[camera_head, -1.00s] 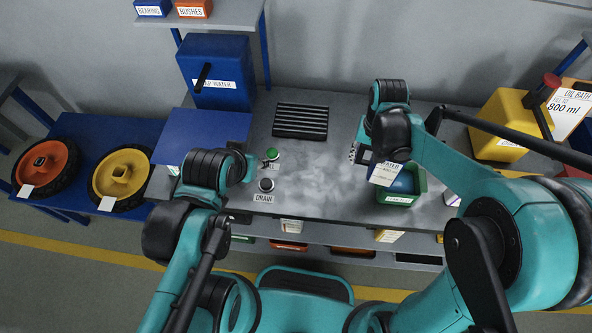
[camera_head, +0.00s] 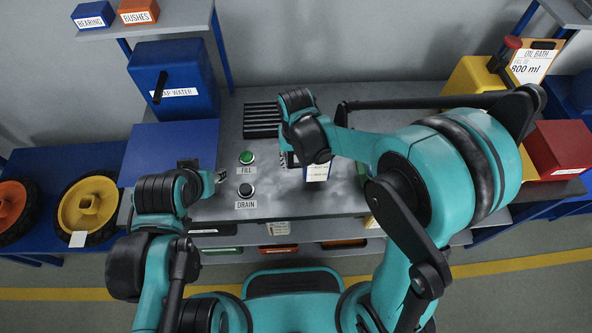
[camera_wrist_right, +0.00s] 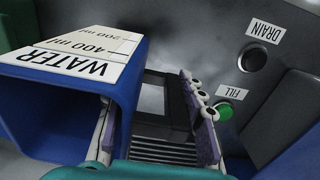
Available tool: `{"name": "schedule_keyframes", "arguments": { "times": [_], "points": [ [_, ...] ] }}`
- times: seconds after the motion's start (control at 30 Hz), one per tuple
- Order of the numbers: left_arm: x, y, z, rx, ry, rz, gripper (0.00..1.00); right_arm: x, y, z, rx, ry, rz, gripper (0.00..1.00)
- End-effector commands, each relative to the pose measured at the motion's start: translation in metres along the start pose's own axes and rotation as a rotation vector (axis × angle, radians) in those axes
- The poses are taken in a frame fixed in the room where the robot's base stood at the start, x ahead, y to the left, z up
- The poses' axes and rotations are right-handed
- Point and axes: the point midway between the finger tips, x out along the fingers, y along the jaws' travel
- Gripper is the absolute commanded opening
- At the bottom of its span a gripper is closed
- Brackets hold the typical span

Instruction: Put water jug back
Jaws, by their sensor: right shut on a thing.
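The water jug (camera_wrist_right: 128,95) is blue, with a white scale label reading WATER. In the right wrist view it fills the left side, beside and partly behind a finger. My right gripper (camera_wrist_right: 155,125) is shut on it; the exact grip point is unclear. In the head view the right gripper (camera_head: 306,158) is over the bench, right of the buttons, and only the jug's label (camera_head: 317,173) shows clearly below it. My left gripper (camera_head: 221,177) is at the left, near the FILL button (camera_head: 246,157) and DRAIN button (camera_head: 245,190); its fingers are too small to read.
A blue TAP WATER tank (camera_head: 190,75) stands behind a blue panel (camera_head: 160,150) at the left. A black grille (camera_head: 262,119) lies on the bench. A yellow container (camera_head: 470,78), an OIL BATH sign (camera_head: 533,63) and a red box (camera_head: 562,146) are at the right.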

Motion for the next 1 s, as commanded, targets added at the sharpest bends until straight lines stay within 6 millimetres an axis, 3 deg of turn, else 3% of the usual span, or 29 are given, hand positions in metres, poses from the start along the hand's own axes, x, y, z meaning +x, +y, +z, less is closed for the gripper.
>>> {"name": "schedule_keyframes", "arguments": {
  "times": [0.27,0.67,0.7,0.73,0.77,1.0],
  "points": [
    [0.015,0.000,0.011,0.000,0.000,0.000,0.40,0.039,0.000,0.000,0.000,0.000,0.000,0.00],
    [0.018,0.000,0.013,0.000,0.000,0.000,0.40,0.043,0.000,0.000,0.000,0.000,0.000,0.00],
    [0.017,0.000,0.012,0.000,0.000,0.000,0.40,0.042,0.000,0.000,0.000,0.000,0.000,0.47],
    [0.017,0.000,0.012,0.000,0.000,0.000,0.40,0.042,0.000,0.000,0.000,0.000,0.000,0.55],
    [0.017,0.000,0.012,0.000,0.000,0.000,0.40,0.042,0.000,0.000,0.000,0.000,0.000,0.60],
    [0.017,0.000,0.012,0.000,0.000,0.000,0.40,0.042,0.000,0.000,0.000,0.000,0.000,0.60]
  ]
}}
